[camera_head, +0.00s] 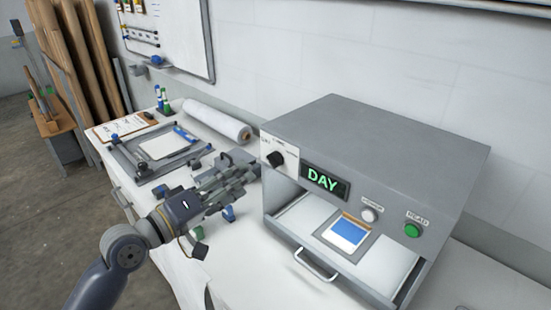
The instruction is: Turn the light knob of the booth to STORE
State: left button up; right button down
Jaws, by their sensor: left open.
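The booth (390,140) is a grey box on the right of the white table. Its black light knob (277,159) sits on a pale label plate at the upper left of the front. The lettering around the knob is too small to read surely. The display (325,181) beside it shows DAY in green. My left gripper (250,170) is open, just left of the booth's front and slightly below the knob. It looks empty, and I cannot tell whether its fingertips touch the booth. My right gripper is not in view.
The booth's drawer (317,265) is out, with a blue and white card (347,232) in it. A white button (370,214) and a green READ button (411,230) are on the front. A frame (165,150), a paper roll (217,120) and a clipboard (120,126) lie behind my arm.

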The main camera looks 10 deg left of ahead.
aim_at(270, 163)
pick_arm(q)
jog(key=p+x, duration=0.2)
jog(key=x, duration=0.5)
jog(key=shift+w+d+r+p, duration=0.15)
jog(key=shift+w+p, duration=0.05)
jog(key=shift+p, duration=0.15)
jog(key=shift+x, duration=0.9)
jog(key=shift+w+d, duration=0.1)
jog(key=shift+w, duration=0.05)
jog(key=shift+f, duration=0.2)
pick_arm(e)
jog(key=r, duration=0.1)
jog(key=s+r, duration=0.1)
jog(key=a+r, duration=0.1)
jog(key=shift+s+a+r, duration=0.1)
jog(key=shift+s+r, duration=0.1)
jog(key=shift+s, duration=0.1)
pick_arm(q)
jog(key=c, duration=1.1)
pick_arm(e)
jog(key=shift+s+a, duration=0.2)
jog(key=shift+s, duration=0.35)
